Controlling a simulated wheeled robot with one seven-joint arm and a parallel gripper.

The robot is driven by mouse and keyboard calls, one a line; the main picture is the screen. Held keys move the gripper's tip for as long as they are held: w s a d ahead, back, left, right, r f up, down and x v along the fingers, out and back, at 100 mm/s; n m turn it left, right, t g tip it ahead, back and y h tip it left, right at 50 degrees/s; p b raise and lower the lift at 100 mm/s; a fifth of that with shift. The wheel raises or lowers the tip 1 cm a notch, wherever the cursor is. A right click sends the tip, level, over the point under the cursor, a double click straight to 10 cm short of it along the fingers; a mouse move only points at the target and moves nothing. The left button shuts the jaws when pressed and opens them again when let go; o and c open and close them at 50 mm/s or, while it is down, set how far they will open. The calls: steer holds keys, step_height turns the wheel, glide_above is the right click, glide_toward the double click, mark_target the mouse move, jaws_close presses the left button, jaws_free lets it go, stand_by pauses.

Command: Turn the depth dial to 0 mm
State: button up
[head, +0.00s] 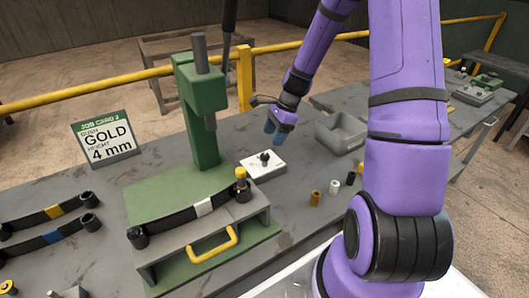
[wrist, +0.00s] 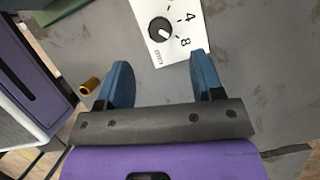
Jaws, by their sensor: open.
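A light mark on the knob points to the lower right, roughly toward the 8; the 0 is not visible. In the head view the white dial plate (head: 265,171) lies on the bench right of the green press, with its knob (head: 264,157) on top. My gripper (wrist: 160,60) is open and empty, its blue fingers apart, with the dial beyond the fingertips.
A green press (head: 203,110) with a grey fixture and yellow handle (head: 212,245) stands left of the dial. Several small bushes, one gold (head: 316,198), and a grey bin (head: 341,133) are to the right. A job card (head: 107,137) reads gold, 4 mm.

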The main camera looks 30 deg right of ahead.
mark_target(265, 154)
steer(key=x, duration=0.7)
steer(key=shift+a+f, duration=0.1)
steer(key=shift+f, duration=0.3)
steer(key=shift+c, duration=0.2)
steer(key=c, duration=0.9)
